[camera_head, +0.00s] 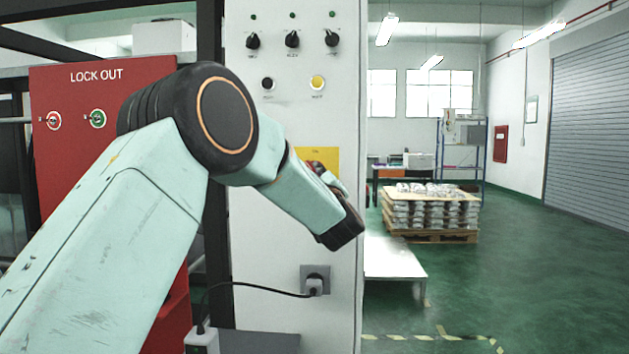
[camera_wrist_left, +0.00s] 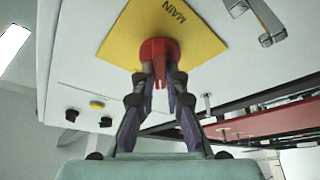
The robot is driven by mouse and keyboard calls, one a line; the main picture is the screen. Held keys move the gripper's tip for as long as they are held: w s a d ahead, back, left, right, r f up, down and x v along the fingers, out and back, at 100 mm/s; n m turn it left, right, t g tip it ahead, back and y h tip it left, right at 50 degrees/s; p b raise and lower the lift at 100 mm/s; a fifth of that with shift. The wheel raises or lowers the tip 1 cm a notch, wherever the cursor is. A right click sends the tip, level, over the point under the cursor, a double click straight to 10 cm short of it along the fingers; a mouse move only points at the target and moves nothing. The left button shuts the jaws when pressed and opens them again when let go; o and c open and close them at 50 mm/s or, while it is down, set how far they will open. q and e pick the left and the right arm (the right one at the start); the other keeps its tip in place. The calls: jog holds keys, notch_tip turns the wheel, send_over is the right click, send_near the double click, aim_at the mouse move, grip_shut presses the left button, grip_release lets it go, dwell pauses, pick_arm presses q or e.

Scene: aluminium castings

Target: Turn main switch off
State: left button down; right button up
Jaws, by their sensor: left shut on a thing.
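The main switch is a red knob (camera_wrist_left: 158,52) on a yellow plate (camera_wrist_left: 165,28) marked MAIN in the left wrist view. In the head view the yellow plate (camera_head: 325,155) is on the white cabinet front, and my left wrist hides most of the switch; a bit of red (camera_head: 316,166) shows. My left gripper (camera_wrist_left: 160,82) is shut on the red knob, one finger on each side of it. In the head view my left gripper (camera_head: 330,180) is largely hidden behind my wrist. My right gripper is in neither view.
The white cabinet (camera_head: 300,215) has several black knobs, a yellow button (camera_head: 317,83) and a black button above the plate. A plugged socket (camera_head: 315,280) with a cable sits below. A red lock out board (camera_head: 60,150) stands left. Green floor (camera_head: 540,270) is open at right.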

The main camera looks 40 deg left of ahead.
pick_arm(q)
jog(key=shift+n+g, duration=0.9)
jog(key=shift+n, duration=1.4)
jog(key=c, duration=1.4)
grip_release()
jog(key=v, duration=1.2)
jog(key=shift+d, duration=0.1)
